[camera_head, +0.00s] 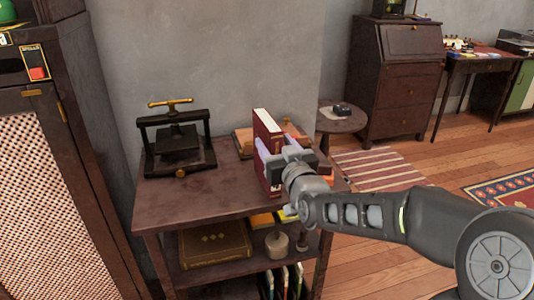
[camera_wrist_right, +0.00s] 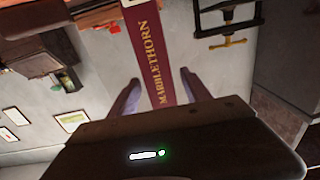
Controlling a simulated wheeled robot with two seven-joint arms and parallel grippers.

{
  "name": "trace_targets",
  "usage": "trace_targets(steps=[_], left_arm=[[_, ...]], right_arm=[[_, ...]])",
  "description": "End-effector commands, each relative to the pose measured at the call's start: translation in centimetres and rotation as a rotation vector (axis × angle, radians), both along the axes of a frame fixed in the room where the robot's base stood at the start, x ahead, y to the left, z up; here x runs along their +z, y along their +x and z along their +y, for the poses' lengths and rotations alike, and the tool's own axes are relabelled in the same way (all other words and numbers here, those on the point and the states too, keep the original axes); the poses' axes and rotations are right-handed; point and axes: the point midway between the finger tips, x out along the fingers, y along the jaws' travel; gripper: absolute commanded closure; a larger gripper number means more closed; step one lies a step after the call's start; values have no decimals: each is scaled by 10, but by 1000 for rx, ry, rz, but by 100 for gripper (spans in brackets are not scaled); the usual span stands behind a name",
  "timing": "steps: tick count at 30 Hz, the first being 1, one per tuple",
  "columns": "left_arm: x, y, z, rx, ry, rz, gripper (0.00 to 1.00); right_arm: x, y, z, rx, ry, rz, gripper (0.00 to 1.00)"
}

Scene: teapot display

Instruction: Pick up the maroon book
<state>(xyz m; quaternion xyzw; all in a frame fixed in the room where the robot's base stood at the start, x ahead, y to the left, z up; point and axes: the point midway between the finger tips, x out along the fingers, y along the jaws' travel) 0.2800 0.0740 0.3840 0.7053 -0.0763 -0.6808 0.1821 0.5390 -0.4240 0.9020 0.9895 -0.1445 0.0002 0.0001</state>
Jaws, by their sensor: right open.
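The maroon book (camera_head: 264,132) stands upright on the dark wooden table (camera_head: 200,203), its spine side toward my right arm. Its spine with gold "MARBLETHORN" lettering shows in the right wrist view (camera_wrist_right: 152,45). My right gripper (camera_head: 276,150) is open at the book. In the right wrist view its two fingers (camera_wrist_right: 158,95) are spread, one on each side of the spine, with visible gaps. My left gripper is not in view.
A black book press (camera_head: 177,143) with a brass handle stands left of the book. A lower shelf holds a large brown book (camera_head: 215,243) and a small jar (camera_head: 277,244). A dark cabinet (camera_head: 62,150) stands at the left.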

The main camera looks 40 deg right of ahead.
Motion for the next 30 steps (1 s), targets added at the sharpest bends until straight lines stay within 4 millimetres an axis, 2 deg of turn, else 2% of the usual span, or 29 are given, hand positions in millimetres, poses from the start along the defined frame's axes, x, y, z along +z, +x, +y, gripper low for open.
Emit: trace_targets(steps=[4,13,30], left_arm=[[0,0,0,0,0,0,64],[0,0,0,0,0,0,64],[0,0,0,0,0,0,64]], right_arm=[[1,10,-2,1,-1,1,44],[2,48,-13,0,1,2,44],[3,50,-13,0,0,1,44]])
